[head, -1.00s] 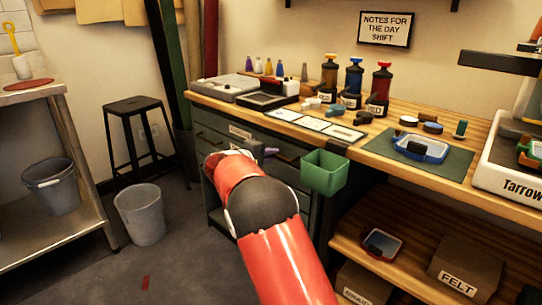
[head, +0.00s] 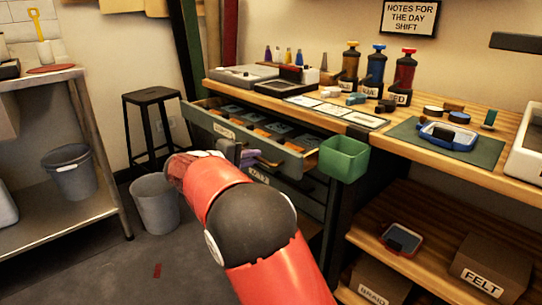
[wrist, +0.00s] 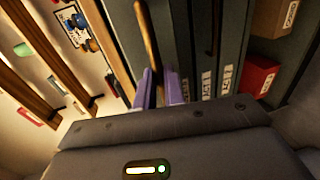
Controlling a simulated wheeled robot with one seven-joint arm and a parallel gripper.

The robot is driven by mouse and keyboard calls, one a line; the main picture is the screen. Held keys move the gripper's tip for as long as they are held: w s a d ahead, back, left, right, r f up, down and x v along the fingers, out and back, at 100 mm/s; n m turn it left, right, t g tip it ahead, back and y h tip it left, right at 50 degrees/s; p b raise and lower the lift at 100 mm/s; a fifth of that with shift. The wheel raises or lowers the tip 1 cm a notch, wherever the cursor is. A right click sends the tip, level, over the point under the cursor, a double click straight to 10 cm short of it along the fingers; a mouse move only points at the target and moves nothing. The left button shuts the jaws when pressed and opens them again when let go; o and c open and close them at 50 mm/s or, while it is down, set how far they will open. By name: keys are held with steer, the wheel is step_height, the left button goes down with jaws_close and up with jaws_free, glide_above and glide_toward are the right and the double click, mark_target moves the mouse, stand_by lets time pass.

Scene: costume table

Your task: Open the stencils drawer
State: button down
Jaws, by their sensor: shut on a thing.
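The top drawer (head: 205,118) of the grey cabinet under the workbench stands pulled out. Its front carries a white label (head: 224,131), too small to read surely. Several flat blue and orange pieces (head: 268,128) lie inside. My gripper (head: 262,160) is at the drawer's front, partly hidden behind my red arm. In the wrist view, its purple fingers (wrist: 160,82) are shut on the long bar handle (wrist: 148,38). The part of the handle between the fingers is mostly hidden.
More labelled drawers (head: 258,176) sit shut below. A green bin (head: 343,158) hangs at the bench edge, close to the drawer's right end. A grey bucket (head: 155,204) and a black stool (head: 152,99) stand on the left. Open floor lies in front.

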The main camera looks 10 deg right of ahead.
steer(key=f+v, duration=0.2)
steer(key=v, duration=0.8)
steer(key=shift+s+a, duration=0.2)
steer(key=shift+a, duration=0.05)
steer(key=shift+f, duration=0.15)
steer(key=c, duration=1.5)
jaws_free()
steer(key=v, duration=0.7)
steer(key=shift+s+a, duration=0.2)
steer(key=shift+a, duration=0.1)
